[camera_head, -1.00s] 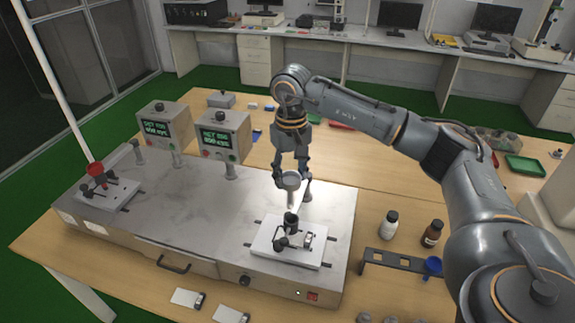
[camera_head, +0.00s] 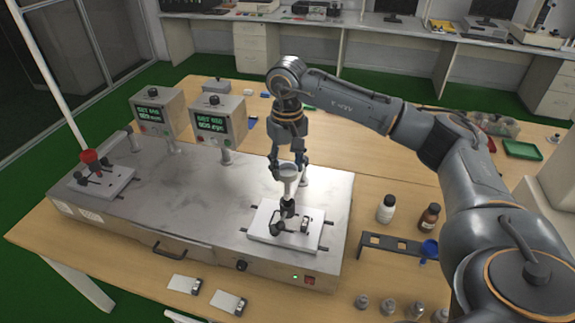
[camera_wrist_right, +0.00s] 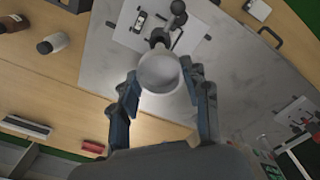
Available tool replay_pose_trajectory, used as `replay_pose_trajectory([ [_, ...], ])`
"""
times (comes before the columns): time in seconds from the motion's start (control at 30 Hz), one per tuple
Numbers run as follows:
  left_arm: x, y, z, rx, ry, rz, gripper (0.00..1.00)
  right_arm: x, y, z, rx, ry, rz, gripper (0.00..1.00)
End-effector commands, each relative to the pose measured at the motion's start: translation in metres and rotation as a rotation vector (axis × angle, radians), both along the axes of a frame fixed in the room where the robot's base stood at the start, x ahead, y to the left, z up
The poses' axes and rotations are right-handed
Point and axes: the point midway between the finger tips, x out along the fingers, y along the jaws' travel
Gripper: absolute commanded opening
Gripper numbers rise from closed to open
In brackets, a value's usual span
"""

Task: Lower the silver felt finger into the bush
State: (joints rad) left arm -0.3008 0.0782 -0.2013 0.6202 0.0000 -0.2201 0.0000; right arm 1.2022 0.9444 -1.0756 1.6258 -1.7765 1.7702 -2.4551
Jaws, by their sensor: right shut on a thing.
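The silver felt finger (camera_head: 287,174) has a wide round top and a narrower pale lower part. My right gripper (camera_head: 288,166) is shut on its top, and it hangs roughly upright. In the right wrist view the round top of the finger (camera_wrist_right: 159,72) lies between my gripper's fingertips (camera_wrist_right: 160,80). The black bush (camera_head: 287,207) stands on the white plate (camera_head: 262,222) of the right station, directly below. The finger's lower end meets or nearly meets the bush; I cannot tell how far in it is. My left gripper is out of view.
The grey tester (camera_head: 195,205) carries two display boxes (camera_head: 219,122) behind. A red finger (camera_head: 89,157) stands at its left station. Bottles (camera_head: 386,208), a dark rack (camera_head: 390,242) and small weights (camera_head: 388,306) are to the right. Two small slides (camera_head: 184,284) lie in front.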

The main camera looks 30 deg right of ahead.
Motion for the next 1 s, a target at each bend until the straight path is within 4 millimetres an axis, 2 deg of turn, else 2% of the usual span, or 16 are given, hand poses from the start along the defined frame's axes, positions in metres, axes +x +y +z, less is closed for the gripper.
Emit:
replay_pose_trajectory([
  [0.37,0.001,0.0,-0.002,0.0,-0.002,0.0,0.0,0.0,0.0,-0.002,0.001,0.0,0.0,0.09],
  [1.0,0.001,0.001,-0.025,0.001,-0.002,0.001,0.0,0.0,0.0,-0.027,0.0,-0.001,0.0,0.09],
])
